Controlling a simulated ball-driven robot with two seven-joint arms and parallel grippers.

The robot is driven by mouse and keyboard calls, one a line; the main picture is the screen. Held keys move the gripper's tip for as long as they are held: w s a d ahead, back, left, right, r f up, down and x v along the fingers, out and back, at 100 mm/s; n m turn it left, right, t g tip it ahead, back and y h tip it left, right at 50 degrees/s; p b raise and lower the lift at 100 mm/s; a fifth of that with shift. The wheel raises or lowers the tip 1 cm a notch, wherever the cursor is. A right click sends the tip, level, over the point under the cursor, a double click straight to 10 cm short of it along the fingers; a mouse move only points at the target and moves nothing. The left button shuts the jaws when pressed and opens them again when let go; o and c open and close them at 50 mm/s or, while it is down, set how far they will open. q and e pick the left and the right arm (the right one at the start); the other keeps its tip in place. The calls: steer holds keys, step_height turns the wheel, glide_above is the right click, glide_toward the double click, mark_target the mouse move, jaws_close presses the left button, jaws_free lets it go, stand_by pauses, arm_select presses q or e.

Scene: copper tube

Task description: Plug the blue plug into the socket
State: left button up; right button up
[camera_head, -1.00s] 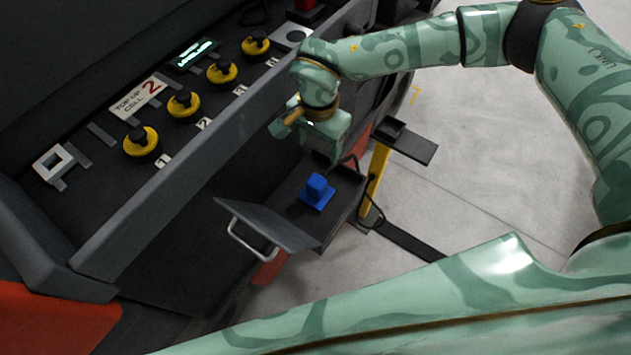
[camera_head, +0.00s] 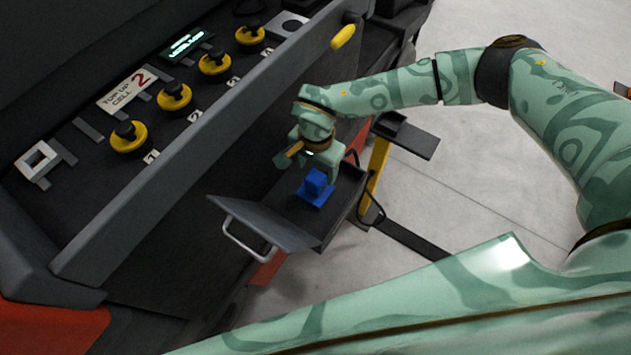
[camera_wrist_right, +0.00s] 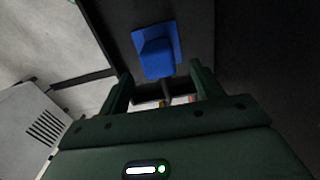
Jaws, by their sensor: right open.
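A blue block on a flat blue base (camera_head: 315,188) sits in an open dark box low on the machine's side. I cannot tell whether it is the plug or the socket. It also shows in the right wrist view (camera_wrist_right: 156,52), just beyond the fingertips. My right gripper (camera_head: 318,166) is open and hangs close above the blue block, fingers towards it. In the right wrist view its two fingers (camera_wrist_right: 160,76) stand apart with the blue block ahead, and a dark, thin part below it. Contact is not clear. My left gripper is not in view.
The box's dark lid (camera_head: 262,222) with a metal handle hangs open at the front. A yellow post (camera_head: 376,165) with a dark tray (camera_head: 407,136) and a black cable stands to the right. Yellow knobs (camera_head: 174,96) line the panel above. Grey floor is clear further right.

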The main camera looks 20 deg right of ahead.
mark_target(316, 176)
step_height(316, 176, down, 5)
steer(key=shift+s+a+f+b, duration=0.1)
steer(key=shift+s+f+b, duration=0.05)
steer(key=shift+b, duration=0.85)
steer(key=c, duration=1.1)
steer(key=shift+r, duration=0.2)
